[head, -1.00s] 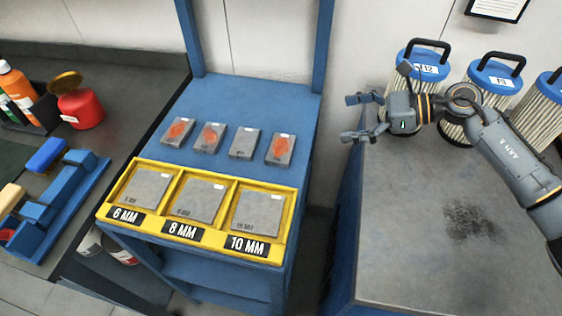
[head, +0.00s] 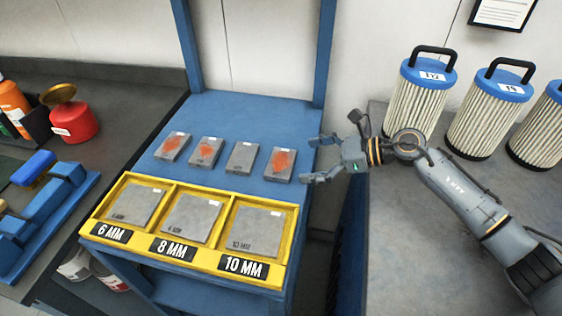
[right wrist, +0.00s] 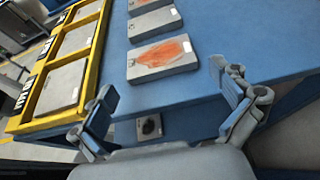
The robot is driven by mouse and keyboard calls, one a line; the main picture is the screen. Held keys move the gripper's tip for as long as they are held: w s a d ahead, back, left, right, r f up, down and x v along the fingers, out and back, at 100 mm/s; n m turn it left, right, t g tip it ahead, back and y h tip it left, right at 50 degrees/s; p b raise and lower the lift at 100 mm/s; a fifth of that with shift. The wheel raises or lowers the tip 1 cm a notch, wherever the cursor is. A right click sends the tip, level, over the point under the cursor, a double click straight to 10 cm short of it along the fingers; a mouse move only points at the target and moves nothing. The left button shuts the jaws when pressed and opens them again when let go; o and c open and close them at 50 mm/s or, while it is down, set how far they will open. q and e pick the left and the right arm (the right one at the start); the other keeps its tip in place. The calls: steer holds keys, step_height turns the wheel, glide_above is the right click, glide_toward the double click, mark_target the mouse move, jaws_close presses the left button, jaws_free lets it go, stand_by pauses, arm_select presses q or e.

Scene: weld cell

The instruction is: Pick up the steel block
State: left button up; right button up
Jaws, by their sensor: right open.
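A row of flat grey steel blocks lies on the blue cart top in the head view. The plain grey block (head: 241,157) is second from the right. The rightmost block (head: 281,164), the second from the left (head: 206,151) and the leftmost (head: 173,147) bear orange-red patches. My right gripper (head: 308,160) is open and empty, just right of the rightmost block, fingers pointing left toward it. In the right wrist view, that orange-patched block (right wrist: 160,62) lies beyond my open fingers (right wrist: 164,82), apart from them. My left gripper is out of view.
A yellow tray (head: 166,246) with 6, 8 and 10 MM compartments, each holding a grey plate, sits at the cart's front. A blue cart post (head: 325,60) rises behind. Blue-capped filters (head: 424,95) stand on the right table. A red can (head: 72,120) stands left.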

mark_target(278, 161)
steer(key=shift+a, duration=0.4)
steer(key=p+x, duration=0.1)
steer(key=x, duration=0.2)
steer(key=shift+w+a+f+p, duration=0.1)
steer(key=shift+a+p, duration=0.25)
steer(key=shift+w+a+f, duration=0.1)
steer(key=shift+a+f, duration=0.15)
steer(key=shift+a, duration=0.1)
steer(key=c, duration=1.4)
steer(key=shift+r, duration=0.2)
steer(key=shift+c, duration=0.3)
